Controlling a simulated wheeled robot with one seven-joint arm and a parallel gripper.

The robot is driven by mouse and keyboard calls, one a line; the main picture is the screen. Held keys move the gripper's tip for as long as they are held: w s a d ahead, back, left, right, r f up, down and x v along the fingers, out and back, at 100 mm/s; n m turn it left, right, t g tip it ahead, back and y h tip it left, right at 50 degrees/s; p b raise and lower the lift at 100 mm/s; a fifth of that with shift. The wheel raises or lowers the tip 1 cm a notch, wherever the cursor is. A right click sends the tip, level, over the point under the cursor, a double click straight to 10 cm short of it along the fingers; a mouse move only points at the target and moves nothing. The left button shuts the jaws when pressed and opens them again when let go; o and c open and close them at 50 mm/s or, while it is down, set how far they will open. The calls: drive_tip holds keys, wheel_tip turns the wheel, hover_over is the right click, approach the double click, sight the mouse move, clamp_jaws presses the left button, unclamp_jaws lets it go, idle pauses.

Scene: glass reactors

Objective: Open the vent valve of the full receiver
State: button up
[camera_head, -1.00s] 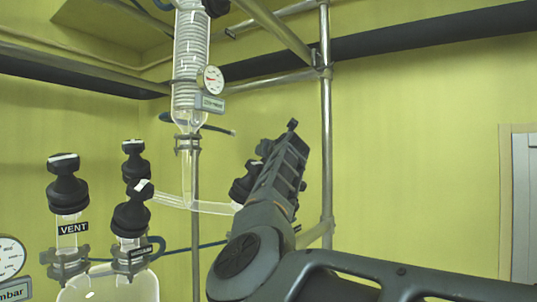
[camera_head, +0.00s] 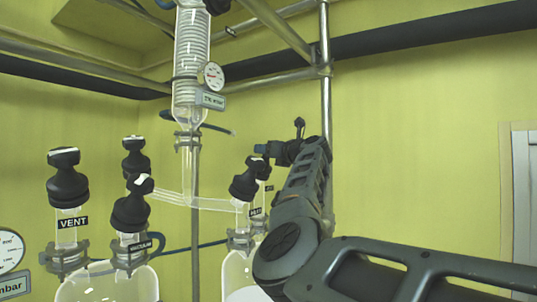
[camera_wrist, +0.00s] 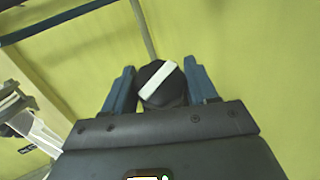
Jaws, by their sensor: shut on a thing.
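In the wrist view my gripper (camera_wrist: 159,88) has its two blue-grey fingers on either side of a black valve knob (camera_wrist: 152,94) with a white bar across its top, set diagonally. In the head view my gripper (camera_head: 263,150) is at a valve behind the right-hand glass receiver's front valve (camera_head: 249,180); the held knob is mostly hidden there. A small label below it is too small to read. The right receiver (camera_head: 237,268) shows pale content low down, partly cut off by the frame and my arm.
A left receiver (camera_head: 85,285) carries a VENT valve (camera_head: 67,178) and a VACUUM valve (camera_head: 131,207); another black valve (camera_head: 136,158) stands behind. A glass condenser (camera_head: 190,60) with a gauge hangs above. A metal post (camera_head: 325,90) rises close to my arm.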

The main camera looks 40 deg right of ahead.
drive_tip(key=n+y+p, duration=0.1)
drive_tip(key=n+y, duration=0.3)
drive_tip(key=shift+d, duration=0.1)
drive_tip(key=shift+n+g+y, duration=0.9)
drive_tip(key=shift+n+y, duration=1.2)
drive_tip(key=shift+f+n+y+p, duration=0.15)
drive_tip(key=shift+n+y+p, duration=0.15)
drive_tip(key=shift+n+y, duration=0.15)
drive_tip(key=o, duration=1)
drive_tip(key=shift+c, duration=0.2)
drive_tip(key=b+v, duration=0.3)
drive_tip(key=v, duration=0.4)
drive_tip(key=shift+s, duration=0.4)
drive_tip(key=shift+d, duration=0.1)
